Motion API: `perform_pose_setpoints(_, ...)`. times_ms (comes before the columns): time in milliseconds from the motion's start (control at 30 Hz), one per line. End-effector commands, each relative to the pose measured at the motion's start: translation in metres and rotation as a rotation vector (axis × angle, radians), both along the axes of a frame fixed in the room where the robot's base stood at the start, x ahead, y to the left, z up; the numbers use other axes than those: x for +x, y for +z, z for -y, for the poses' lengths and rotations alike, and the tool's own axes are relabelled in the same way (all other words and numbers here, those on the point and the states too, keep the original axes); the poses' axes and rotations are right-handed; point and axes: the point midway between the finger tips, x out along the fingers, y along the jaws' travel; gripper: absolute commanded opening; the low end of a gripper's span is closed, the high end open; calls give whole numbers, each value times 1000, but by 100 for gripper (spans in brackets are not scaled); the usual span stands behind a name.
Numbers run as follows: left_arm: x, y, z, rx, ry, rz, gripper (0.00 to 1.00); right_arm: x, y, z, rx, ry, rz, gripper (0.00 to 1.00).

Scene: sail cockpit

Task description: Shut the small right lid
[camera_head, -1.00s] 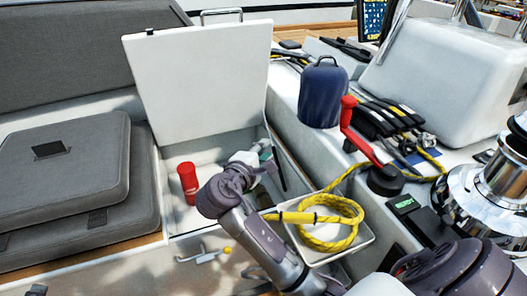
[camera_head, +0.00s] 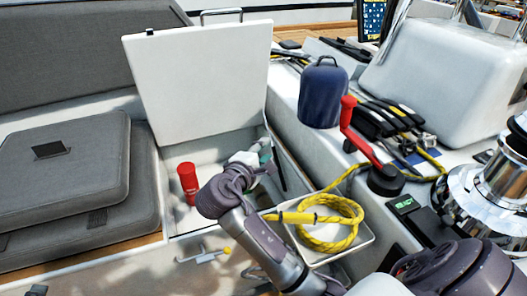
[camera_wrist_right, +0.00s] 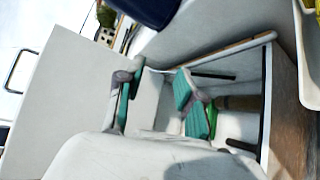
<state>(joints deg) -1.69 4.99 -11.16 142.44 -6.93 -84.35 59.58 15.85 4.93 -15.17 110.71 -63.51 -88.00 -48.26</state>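The white lid (camera_head: 200,80) stands raised, nearly upright, at the back of an open locker. It also shows as a pale panel at the left of the wrist view (camera_wrist_right: 68,90). My right gripper (camera_head: 262,158) is over the right part of the locker opening, in front of the lid and apart from it. In the right wrist view its two teal-padded fingers (camera_wrist_right: 158,78) are spread with nothing between them. My left gripper is not in view.
A red cylinder (camera_head: 188,183) stands inside the locker. A white bin (camera_head: 368,236) with yellow rope (camera_head: 335,232) is right of my forearm. A blue bag (camera_head: 322,95) and a red-handled winch handle (camera_head: 362,145) are on the right ledge. Grey cushions (camera_head: 60,165) lie left.

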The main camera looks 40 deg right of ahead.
Motion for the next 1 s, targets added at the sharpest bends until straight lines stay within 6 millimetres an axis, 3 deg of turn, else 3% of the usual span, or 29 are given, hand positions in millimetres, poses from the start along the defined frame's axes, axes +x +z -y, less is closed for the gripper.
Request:
perform_pose_setpoints(233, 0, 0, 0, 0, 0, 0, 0, -9, 3, -17, 1, 3, -1, 37)
perform_pose_setpoints(500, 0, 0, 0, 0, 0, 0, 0, -37, 15, -66, 4, 3, -1, 37)
perform_pose_setpoints(700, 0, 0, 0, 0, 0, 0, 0, -53, 22, -92, 2, 2, -2, 37)
perform_pose_setpoints(1000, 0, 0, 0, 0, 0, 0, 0, -59, 25, -102, 1, 0, -1, 37)
